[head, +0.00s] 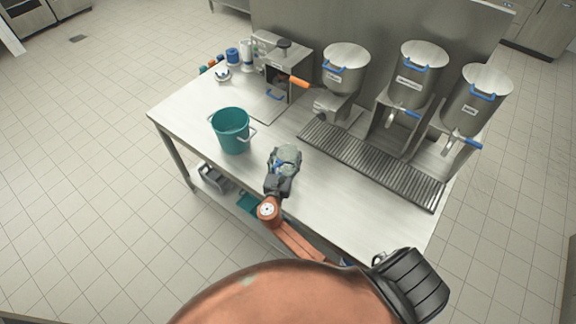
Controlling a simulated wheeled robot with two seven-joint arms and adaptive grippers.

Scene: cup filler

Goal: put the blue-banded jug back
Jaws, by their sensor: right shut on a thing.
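The jug (289,153) looks clear and greyish, with a bit of blue showing near the jaws. My right gripper (281,172) is shut on it, over the front middle of the steel table, just right of the teal bucket. The gripper hides much of the jug, and I cannot tell whether its base touches the tabletop. My left gripper is not in view.
A teal bucket (231,131) stands on the table (330,203). Three steel dispensers (345,70) stand along the back above a long drip grate (372,163). A steel machine (283,68) and small blue-topped containers (232,56) are at the back left. The front right tabletop is clear.

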